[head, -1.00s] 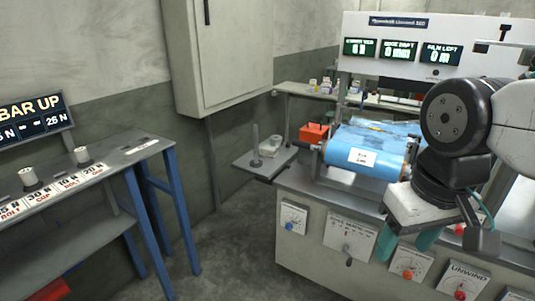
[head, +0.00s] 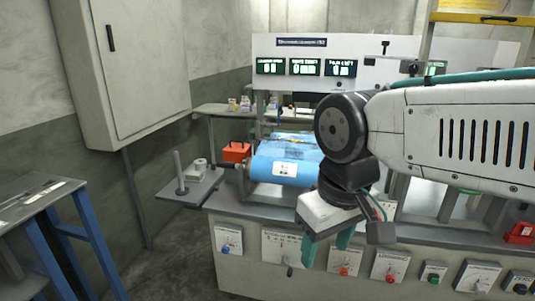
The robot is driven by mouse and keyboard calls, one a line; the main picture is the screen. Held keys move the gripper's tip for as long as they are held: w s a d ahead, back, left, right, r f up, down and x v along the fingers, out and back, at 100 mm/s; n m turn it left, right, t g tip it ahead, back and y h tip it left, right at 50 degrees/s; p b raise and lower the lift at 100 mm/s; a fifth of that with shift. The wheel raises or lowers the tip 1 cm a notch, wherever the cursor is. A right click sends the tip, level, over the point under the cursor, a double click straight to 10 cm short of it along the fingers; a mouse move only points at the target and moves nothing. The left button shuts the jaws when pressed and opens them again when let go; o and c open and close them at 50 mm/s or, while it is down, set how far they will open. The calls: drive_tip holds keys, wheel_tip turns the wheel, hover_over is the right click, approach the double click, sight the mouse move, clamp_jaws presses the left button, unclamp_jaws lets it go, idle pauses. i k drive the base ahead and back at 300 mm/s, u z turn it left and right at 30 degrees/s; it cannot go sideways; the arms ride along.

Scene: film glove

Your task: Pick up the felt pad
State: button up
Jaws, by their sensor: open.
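My gripper (head: 326,246) hangs at the centre right of the head view, its teal fingers pointing down and apart. It is open, with nothing seen between the fingers. It is in front of the machine's face, to the right of the blue film roll (head: 275,170). I cannot make out a felt pad for certain in this view. My arm hides part of the machine top behind it.
A small side shelf (head: 172,197) at the machine's left bears an upright post (head: 179,170) and a pale item (head: 198,168). An orange box (head: 236,152) stands behind. Knobs line the machine's front. Floor shows between the machine and the left bench (head: 30,198).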

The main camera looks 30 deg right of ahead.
sight(196, 176)
drive_tip(key=u, duration=0.3)
drive_tip(key=i, duration=1.9)
